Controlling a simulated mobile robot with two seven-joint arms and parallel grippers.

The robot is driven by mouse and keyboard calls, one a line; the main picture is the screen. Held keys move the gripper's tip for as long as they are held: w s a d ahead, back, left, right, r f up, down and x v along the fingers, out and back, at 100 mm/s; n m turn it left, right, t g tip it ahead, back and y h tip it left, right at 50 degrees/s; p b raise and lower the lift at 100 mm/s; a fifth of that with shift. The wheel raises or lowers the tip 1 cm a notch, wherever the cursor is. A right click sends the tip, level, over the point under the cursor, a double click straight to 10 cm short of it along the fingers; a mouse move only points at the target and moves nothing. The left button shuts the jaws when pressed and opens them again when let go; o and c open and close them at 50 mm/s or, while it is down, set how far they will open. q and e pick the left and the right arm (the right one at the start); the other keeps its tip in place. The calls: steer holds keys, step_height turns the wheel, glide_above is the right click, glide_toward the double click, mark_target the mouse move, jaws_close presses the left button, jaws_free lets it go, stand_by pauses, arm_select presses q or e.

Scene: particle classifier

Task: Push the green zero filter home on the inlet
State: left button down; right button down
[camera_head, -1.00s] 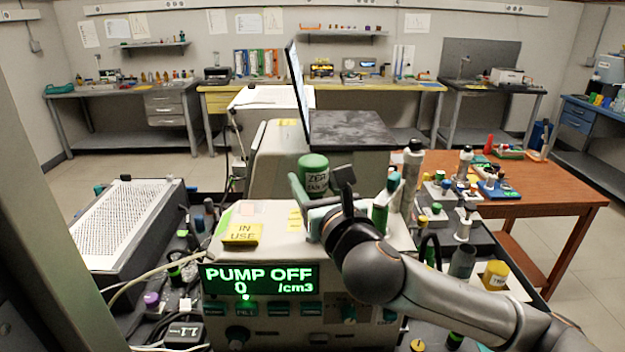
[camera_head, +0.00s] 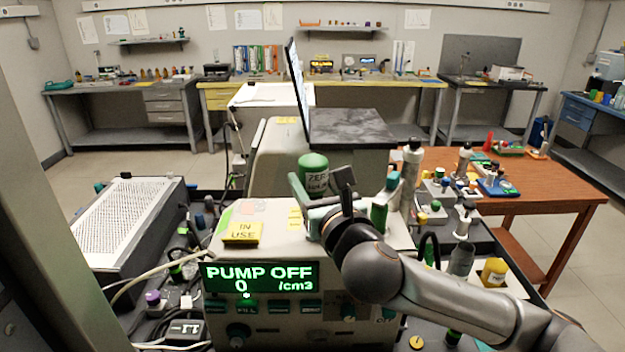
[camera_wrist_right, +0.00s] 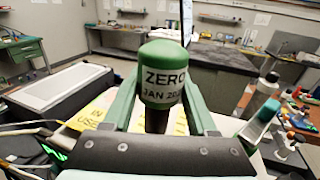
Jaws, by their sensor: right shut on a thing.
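The green zero filter (camera_head: 313,168) stands upright above the top of the instrument box (camera_head: 262,215), its label reading ZERO. My right gripper (camera_head: 318,190) is shut on it, one finger on each side. In the right wrist view, the filter (camera_wrist_right: 163,75) sits between the green fingers of my right gripper (camera_wrist_right: 160,105), with a dark stem below it. The inlet is hidden behind the gripper and filter, so I cannot tell how far the filter is seated. My left gripper is not in view.
The instrument's display (camera_head: 260,278) reads PUMP OFF and 0 /cm3. A yellow IN USE note (camera_head: 243,232) lies on top. A monitor (camera_head: 298,90) stands behind.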

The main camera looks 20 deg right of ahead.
mark_target(312, 198)
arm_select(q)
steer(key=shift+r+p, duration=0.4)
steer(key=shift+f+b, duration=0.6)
arm_select(e)
steer(key=shift+f, duration=1.25)
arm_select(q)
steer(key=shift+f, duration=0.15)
arm_select(e)
steer(key=shift+f, duration=0.4)
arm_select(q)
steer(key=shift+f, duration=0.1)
arm_select(e)
steer(key=shift+f, duration=0.25)
steer(key=shift+c, duration=0.6)
jaws_free()
steer(key=shift+r, duration=0.1)
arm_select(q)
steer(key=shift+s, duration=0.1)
